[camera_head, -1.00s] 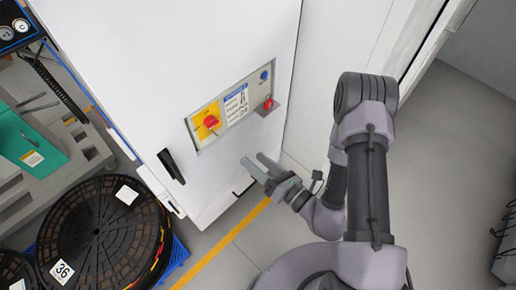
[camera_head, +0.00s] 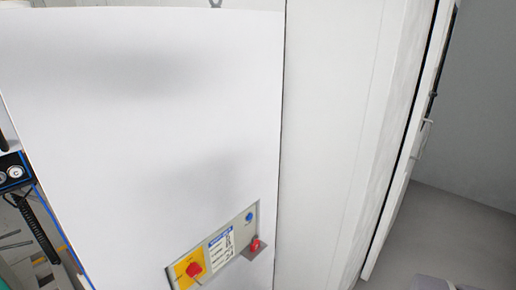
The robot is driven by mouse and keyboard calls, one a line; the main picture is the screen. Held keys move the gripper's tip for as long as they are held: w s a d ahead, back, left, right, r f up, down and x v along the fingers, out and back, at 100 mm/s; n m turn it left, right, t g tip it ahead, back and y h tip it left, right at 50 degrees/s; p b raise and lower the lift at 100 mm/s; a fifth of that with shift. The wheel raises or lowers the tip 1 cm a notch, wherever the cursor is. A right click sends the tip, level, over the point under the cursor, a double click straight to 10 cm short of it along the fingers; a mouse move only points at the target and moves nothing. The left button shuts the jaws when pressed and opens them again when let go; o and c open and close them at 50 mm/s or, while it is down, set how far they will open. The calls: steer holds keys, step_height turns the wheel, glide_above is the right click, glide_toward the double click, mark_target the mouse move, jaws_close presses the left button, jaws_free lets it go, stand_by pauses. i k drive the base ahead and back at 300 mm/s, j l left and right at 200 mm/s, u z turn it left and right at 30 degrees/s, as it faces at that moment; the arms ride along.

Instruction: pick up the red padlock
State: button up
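A small red object that looks like the padlock (camera_head: 255,245) sits at the right end of the grey panel (camera_head: 217,243) on the white cabinet's front. It appears to rest on a small grey ledge (camera_head: 256,254); its shackle cannot be made out. Left of it on the same panel is a red rotary switch (camera_head: 194,269) on a yellow plate. My gripper is outside this view.
The white cabinet (camera_head: 150,110) fills the left and middle. A white side wall (camera_head: 330,130) stands to its right, with a door edge and handle (camera_head: 427,122) beyond. Grey floor (camera_head: 445,220) is open at the right.

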mark_target(255, 245)
steer(key=i+j, duration=0.2)
steer(key=j, duration=0.15)
steer(key=i+j+z, duration=0.1)
steer(key=i+j, duration=0.3)
steer(key=j, duration=0.25)
steer(key=z, duration=0.05)
